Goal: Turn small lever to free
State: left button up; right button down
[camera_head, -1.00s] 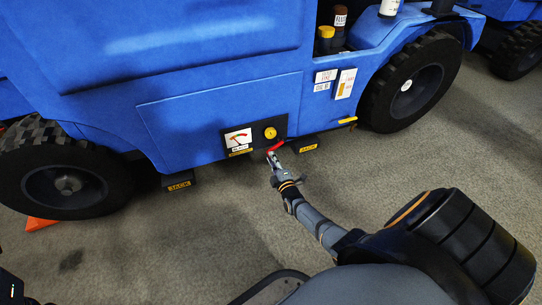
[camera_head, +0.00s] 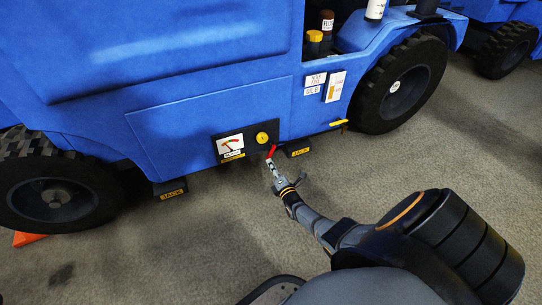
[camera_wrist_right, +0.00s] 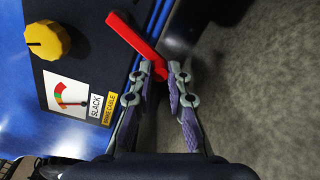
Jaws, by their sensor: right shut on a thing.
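The small red lever (camera_head: 271,151) is at the lower right edge of the dark panel (camera_head: 247,141) on the blue vehicle's side. In the right wrist view the lever (camera_wrist_right: 134,37) runs slantwise, its near end between my fingertips. My right gripper (camera_head: 270,161) is at the lever, and in the wrist view its fingers (camera_wrist_right: 164,74) are shut on that end. The lever's pivot cannot be made out. My left gripper is not in view.
A yellow knob (camera_head: 262,137) and a gauge (camera_head: 231,144) are beside the lever; a label near the gauge reads SLACK. Jack blocks (camera_head: 170,189) stick out below the body, one close to my gripper. Black wheels (camera_head: 403,84) stand at both sides. The grey floor (camera_head: 190,240) is open.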

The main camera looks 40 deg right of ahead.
dwell(0.4)
jog(key=c, duration=1.3)
grip_release()
jog(key=v, duration=1.2)
jog(key=shift+d+f, duration=0.1)
